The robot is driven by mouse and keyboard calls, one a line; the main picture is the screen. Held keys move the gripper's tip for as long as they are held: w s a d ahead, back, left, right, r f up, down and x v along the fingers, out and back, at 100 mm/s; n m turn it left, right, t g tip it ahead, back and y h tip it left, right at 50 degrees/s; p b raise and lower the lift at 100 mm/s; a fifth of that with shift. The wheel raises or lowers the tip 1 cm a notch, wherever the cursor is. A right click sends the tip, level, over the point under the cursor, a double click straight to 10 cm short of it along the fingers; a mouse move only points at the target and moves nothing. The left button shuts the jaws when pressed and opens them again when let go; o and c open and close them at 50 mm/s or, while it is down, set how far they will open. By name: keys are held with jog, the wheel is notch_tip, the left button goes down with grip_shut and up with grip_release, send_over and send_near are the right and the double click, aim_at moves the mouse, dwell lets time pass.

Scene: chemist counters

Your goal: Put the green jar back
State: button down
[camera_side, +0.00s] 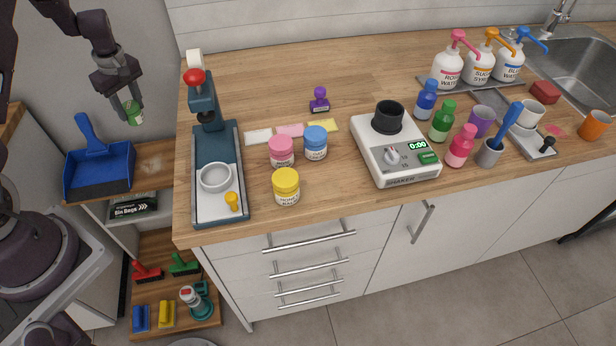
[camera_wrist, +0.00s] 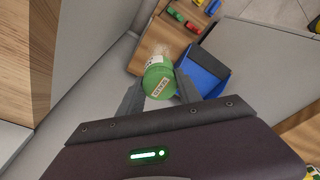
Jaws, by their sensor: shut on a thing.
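The green jar (camera_side: 133,113) has a green lid and a pale label, and it hangs in the air to the left of the counter. My gripper (camera_side: 130,108) is shut on the green jar, above the blue dustpan. In the wrist view the jar (camera_wrist: 158,80) sits between the two fingers of my gripper (camera_wrist: 160,88), its lid towards the camera. On the counter stand a pink jar (camera_side: 281,152), a blue jar (camera_side: 316,143) and a yellow jar (camera_side: 286,187), near white, pink and yellow cards (camera_side: 290,131).
A blue dustpan (camera_side: 98,168) stands on a wooden shelf below my gripper. A dark blue press (camera_side: 207,130) stands at the counter's left edge. A white shaker (camera_side: 405,165) and several bottles stand further right. The back of the counter (camera_side: 330,65) has free room.

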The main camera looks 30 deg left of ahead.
aim_at(129, 105)
notch_tip(129, 105, up, 23)
jog(key=w+d+m+t, duration=0.1)
jog(key=w+d+m, duration=0.4)
jog(key=d, duration=0.8)
jog(key=w+d+m, duration=0.3)
jog(key=w+d, duration=0.3)
jog(key=d, duration=0.8)
jog(key=s+d+m+h, duration=0.1)
jog(key=s+d+m, duration=0.2)
jog(key=d, duration=0.7)
jog(key=s+d+m, duration=0.2)
jog(key=d+m, duration=0.2)
jog(key=d, duration=0.6)
jog(key=s+d+m+h, duration=0.1)
jog(key=s+d+m, duration=0.2)
jog(key=d, duration=0.7)
jog(key=shift+t, duration=0.4)
notch_tip(129, 105, down, 15)
jog(key=shift+w+d+f, duration=0.15)
jog(key=shift+f, duration=0.05)
jog(key=c, duration=0.8)
grip_release()
jog(key=shift+f, duration=0.1)
jog(key=shift+c, duration=0.2)
